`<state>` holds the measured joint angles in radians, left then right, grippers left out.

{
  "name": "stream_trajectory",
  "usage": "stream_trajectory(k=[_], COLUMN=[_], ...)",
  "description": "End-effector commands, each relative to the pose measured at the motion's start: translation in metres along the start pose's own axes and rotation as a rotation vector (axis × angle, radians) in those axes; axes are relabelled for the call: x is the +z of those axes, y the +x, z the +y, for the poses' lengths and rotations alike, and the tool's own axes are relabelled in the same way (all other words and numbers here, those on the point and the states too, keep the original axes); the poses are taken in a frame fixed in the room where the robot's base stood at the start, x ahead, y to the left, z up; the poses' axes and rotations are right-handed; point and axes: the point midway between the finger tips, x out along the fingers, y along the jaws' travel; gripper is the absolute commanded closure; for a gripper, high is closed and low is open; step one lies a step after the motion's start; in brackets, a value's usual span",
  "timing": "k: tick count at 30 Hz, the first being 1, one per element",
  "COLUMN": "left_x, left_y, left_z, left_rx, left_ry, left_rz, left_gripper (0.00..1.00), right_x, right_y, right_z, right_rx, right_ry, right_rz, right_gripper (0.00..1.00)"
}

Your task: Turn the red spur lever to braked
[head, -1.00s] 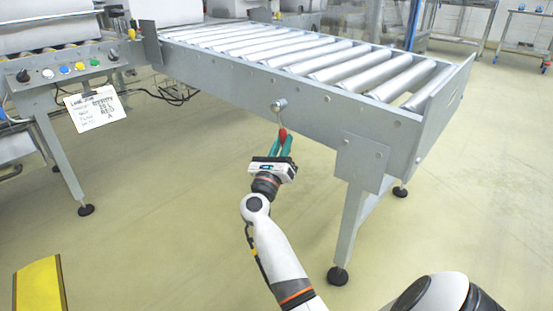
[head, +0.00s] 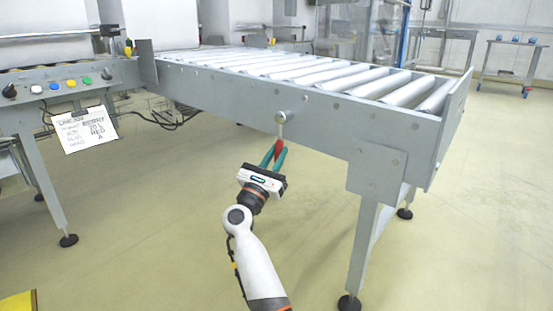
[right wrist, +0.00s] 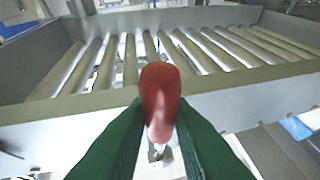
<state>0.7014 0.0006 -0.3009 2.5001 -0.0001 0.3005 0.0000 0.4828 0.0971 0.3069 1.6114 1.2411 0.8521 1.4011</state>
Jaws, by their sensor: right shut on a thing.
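The red spur lever (head: 278,149) hangs down from a round metal pivot (head: 284,117) on the side plate of the grey roller conveyor, its grip end tilted slightly left. My right gripper (head: 274,156) reaches up from below with teal fingers shut on the red grip. In the right wrist view the rounded red grip (right wrist: 160,90) sits between the two green fingers, hiding most of the lever's shaft. No mark for the braked position can be made out. My left gripper is not in view.
The conveyor side plate (head: 225,90) runs close behind the lever, with a support leg (head: 367,245) to the right. A control panel (head: 65,85) with knobs, coloured buttons and a hanging note (head: 87,130) stands left. The floor around my right arm is clear.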

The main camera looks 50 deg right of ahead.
Motion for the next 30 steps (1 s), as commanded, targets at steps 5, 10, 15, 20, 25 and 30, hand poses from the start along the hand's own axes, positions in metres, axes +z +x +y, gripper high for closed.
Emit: stream_trajectory(k=[5, 10, 15, 20, 25, 30], left_x=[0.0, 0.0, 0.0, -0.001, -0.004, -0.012], left_y=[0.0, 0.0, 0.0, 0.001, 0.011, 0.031], left_z=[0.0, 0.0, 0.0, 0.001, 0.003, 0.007], left_rx=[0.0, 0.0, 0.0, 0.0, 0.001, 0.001], left_ry=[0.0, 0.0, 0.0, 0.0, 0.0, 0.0], left_rz=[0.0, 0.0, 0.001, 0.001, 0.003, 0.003], left_gripper=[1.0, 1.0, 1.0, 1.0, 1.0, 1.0], right_x=[-0.001, -0.001, 0.0, -0.002, -0.013, -0.037], right_y=[0.0, 0.0, 0.0, 0.001, 0.008, 0.021], right_z=[-0.001, -0.001, 0.0, 0.0, -0.001, -0.004], right_rx=[-0.002, -0.002, -0.001, -0.001, -0.001, 0.0], right_ry=[0.003, 0.002, 0.001, 0.001, 0.002, 0.004], right_rz=[0.0, 0.0, 0.0, 0.0, 0.0, 0.0], right_gripper=[1.0, 0.59, 0.59, 0.59, 0.59, 0.59])
